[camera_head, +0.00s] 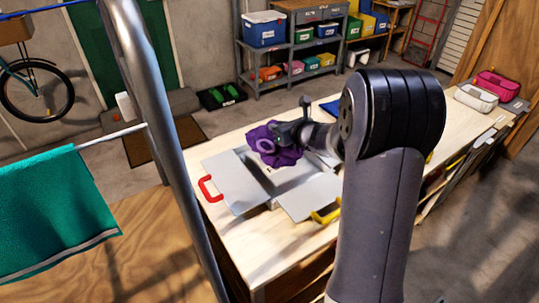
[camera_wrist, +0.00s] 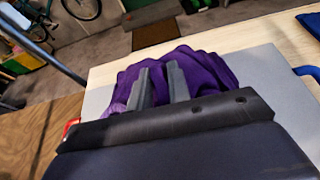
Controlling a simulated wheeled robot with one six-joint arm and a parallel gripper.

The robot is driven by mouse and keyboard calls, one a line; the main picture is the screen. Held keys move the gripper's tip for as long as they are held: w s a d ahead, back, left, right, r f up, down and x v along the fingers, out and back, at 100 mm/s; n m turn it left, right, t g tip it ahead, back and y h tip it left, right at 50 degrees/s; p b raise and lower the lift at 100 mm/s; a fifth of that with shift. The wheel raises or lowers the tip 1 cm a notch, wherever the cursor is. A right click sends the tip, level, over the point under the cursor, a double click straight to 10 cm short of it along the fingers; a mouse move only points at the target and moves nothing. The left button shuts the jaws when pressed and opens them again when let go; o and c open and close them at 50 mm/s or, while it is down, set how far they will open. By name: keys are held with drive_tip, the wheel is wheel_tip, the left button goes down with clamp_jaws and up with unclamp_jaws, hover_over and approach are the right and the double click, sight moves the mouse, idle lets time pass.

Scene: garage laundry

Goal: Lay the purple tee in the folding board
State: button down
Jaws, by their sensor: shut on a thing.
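The purple tee (camera_head: 274,146) is a crumpled bundle with a pale ring print, over the far left part of the folding board. My gripper (camera_head: 292,133) is shut on it. In the wrist view the tee (camera_wrist: 195,65) bunches around the fingers of my gripper (camera_wrist: 160,85). Whether the tee touches the board below cannot be told. The grey folding board (camera_head: 233,184) lies open on the workbench, with a red handle (camera_head: 207,188) at its left and a yellow handle (camera_head: 327,213) at its front. My arm hides the board's right side.
The pale wooden workbench (camera_head: 240,237) has bare room at its front left. A dark blue item (camera_head: 330,107) lies behind my arm. Grey and pink cases (camera_head: 476,97) stand at the far right end. A metal post (camera_head: 160,120) and a hanging teal towel (camera_head: 55,210) are at left.

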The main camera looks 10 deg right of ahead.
wheel_tip(320, 180, down, 10)
drive_tip(key=shift+r+b, duration=0.1)
drive_tip(key=shift+b, duration=0.2)
idle(0.3)
drive_tip(key=c, duration=1.8)
unclamp_jaws()
drive_tip(key=shift+f+b, duration=0.2)
drive_tip(key=shift+b, duration=0.1)
drive_tip(key=o, duration=0.5)
drive_tip(key=shift+r, duration=0.1)
drive_tip(key=shift+r+p, duration=0.1)
drive_tip(key=shift+p, duration=0.2)
drive_tip(key=b+v, duration=0.1)
drive_tip(key=v, duration=1.1)
drive_tip(key=shift+d, duration=0.1)
